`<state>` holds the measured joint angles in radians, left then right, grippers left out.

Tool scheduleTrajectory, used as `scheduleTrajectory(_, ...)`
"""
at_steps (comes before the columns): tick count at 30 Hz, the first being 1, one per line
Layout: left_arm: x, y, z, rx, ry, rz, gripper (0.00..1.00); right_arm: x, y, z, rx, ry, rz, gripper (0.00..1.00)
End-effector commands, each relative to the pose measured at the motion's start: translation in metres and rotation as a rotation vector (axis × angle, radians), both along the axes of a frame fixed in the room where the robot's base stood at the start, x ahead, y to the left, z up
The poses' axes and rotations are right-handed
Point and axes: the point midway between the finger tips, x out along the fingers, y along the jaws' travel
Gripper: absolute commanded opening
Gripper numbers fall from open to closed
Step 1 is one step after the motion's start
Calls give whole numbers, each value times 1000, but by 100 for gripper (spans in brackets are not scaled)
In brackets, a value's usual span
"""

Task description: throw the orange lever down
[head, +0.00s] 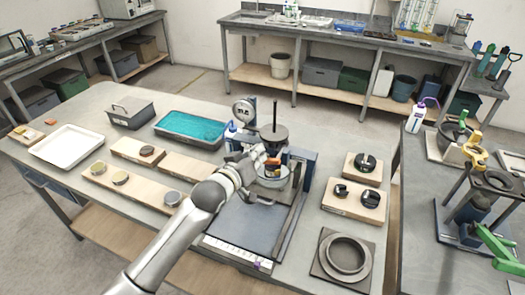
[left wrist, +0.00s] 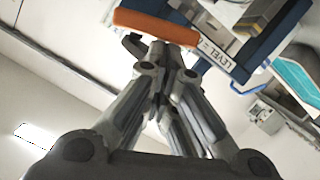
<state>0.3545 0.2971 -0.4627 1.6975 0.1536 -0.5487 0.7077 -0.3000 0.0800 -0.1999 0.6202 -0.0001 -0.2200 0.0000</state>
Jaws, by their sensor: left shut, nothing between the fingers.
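The orange lever (left wrist: 155,27) shows in the left wrist view as a rounded orange bar across the top, just beyond my fingertips. In the head view a small orange part of the lever (head: 272,161) shows on the blue and dark press-like frame (head: 298,178) at the middle of the table. My left gripper (left wrist: 160,60) is shut and empty, its fingers together just below the bar. I cannot tell whether they touch it. In the head view my left gripper (head: 250,162) is beside the frame, and my wrist partly hides that area. My right gripper is not in view.
A round gauge (head: 243,111) stands behind my gripper. A teal tray (head: 190,127), a white tray (head: 68,146) and wooden blocks lie to the left. Wooden blocks with black knobs (head: 368,163) and a grey ring (head: 345,254) lie to the right. A label plate (left wrist: 216,55) is near the lever.

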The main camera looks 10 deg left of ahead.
Motion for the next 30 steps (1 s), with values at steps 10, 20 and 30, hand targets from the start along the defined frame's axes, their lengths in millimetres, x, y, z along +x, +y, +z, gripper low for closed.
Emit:
scheduleTrajectory(10,1,6,-20,-322,85,1,0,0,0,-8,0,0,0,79)
scheduleTrajectory(20,1,5,-39,-626,162,0,0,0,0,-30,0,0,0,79)
scheduleTrajectory(30,0,0,-54,-915,236,0,0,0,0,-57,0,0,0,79)
